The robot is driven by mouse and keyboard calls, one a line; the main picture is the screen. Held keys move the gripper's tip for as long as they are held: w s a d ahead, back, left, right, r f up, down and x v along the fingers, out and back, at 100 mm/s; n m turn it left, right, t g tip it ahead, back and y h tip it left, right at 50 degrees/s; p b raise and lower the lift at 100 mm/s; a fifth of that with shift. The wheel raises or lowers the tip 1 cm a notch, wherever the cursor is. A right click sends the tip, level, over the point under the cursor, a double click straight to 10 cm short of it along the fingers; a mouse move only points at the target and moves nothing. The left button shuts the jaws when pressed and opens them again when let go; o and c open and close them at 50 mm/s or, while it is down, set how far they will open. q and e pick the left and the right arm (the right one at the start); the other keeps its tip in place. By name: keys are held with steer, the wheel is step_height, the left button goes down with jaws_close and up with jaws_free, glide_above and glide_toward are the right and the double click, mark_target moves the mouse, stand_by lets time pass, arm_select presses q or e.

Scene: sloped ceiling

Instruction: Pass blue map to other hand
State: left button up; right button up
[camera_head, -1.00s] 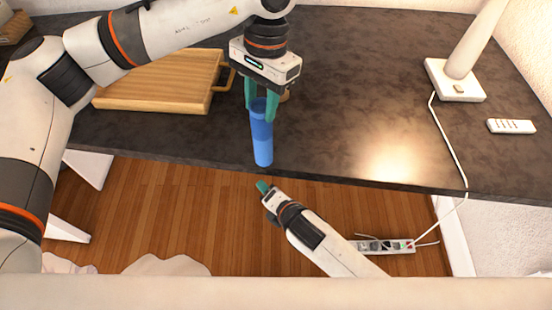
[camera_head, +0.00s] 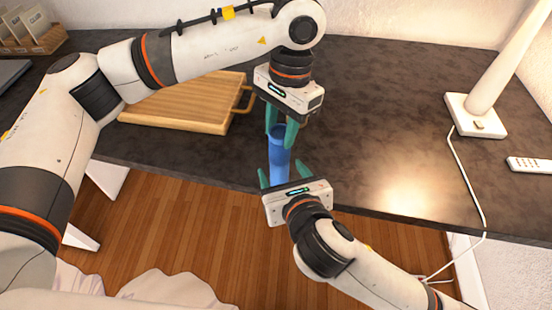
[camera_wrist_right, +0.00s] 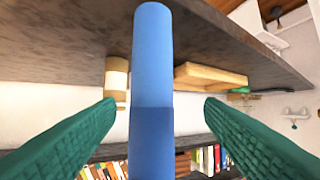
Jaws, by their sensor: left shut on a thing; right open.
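The blue map (camera_head: 279,160) is a rolled blue tube, held upright in the head view near the desk's front edge. My left gripper (camera_head: 281,132) is shut on its upper end from above. My right gripper (camera_head: 285,178) is open below, with its green fingers on either side of the tube's lower part. In the right wrist view the blue map (camera_wrist_right: 153,70) stands between the spread green fingers (camera_wrist_right: 160,125), with a visible gap on each side. The tube's lowest end is hidden behind the right gripper in the head view.
The dark desk (camera_head: 390,110) holds a wooden board (camera_head: 190,105) at left, a white lamp base (camera_head: 476,116) and a white remote (camera_head: 530,164) at right. A white cable (camera_head: 463,180) hangs over the front edge. Wooden floor (camera_head: 190,220) lies below.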

mark_target(273, 158)
steer(key=x, duration=0.7)
steer(key=shift+c, duration=0.5)
steer(key=shift+a, duration=0.1)
steer(key=c, duration=0.9)
arm_select(q)
steer(key=o, duration=1.3)
arm_select(e)
steer(key=shift+c, duration=0.3)
